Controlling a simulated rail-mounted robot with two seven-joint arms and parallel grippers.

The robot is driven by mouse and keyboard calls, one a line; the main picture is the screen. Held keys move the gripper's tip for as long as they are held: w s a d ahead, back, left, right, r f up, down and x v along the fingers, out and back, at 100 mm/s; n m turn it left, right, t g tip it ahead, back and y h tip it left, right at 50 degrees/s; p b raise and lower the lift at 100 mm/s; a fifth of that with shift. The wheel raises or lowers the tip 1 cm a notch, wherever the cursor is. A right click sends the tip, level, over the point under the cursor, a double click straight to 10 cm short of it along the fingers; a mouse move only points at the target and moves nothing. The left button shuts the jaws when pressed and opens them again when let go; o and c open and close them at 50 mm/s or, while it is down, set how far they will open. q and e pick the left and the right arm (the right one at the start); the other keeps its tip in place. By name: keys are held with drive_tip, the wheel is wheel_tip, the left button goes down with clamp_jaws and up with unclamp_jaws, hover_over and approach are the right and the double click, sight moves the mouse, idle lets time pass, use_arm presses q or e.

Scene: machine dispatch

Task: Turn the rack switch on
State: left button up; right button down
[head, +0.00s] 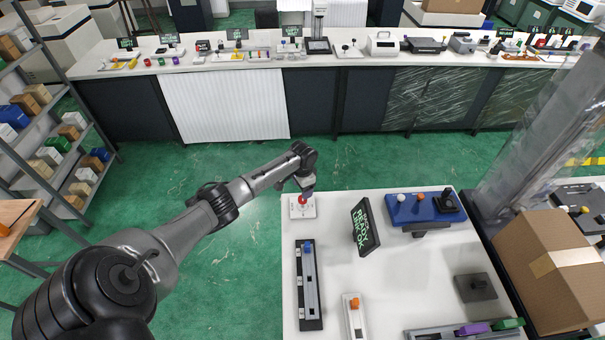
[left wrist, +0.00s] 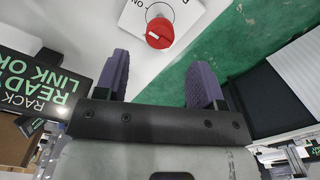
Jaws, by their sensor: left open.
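The rack switch is a red rotary knob (head: 302,199) on a white plate (head: 303,212) at the far left corner of the white table. In the left wrist view the red knob (left wrist: 159,33) carries a white mark, and "ON" is printed on the white plate (left wrist: 143,12) beside it. My left gripper (head: 308,186) is at the far side of the knob in the head view. In the wrist view the purple fingers of the left gripper (left wrist: 160,68) are open and empty, with the knob beyond their tips and apart from them. My right gripper is not in view.
A dark sign (head: 365,228) reading "RACK READY LINK OK" stands right of the switch. A cardboard box (head: 550,270) stands at right.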

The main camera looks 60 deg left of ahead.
use_arm(q)
wheel_tip(320, 180, up, 8)
drive_tip(key=shift+f, duration=0.2)
idle(0.8)
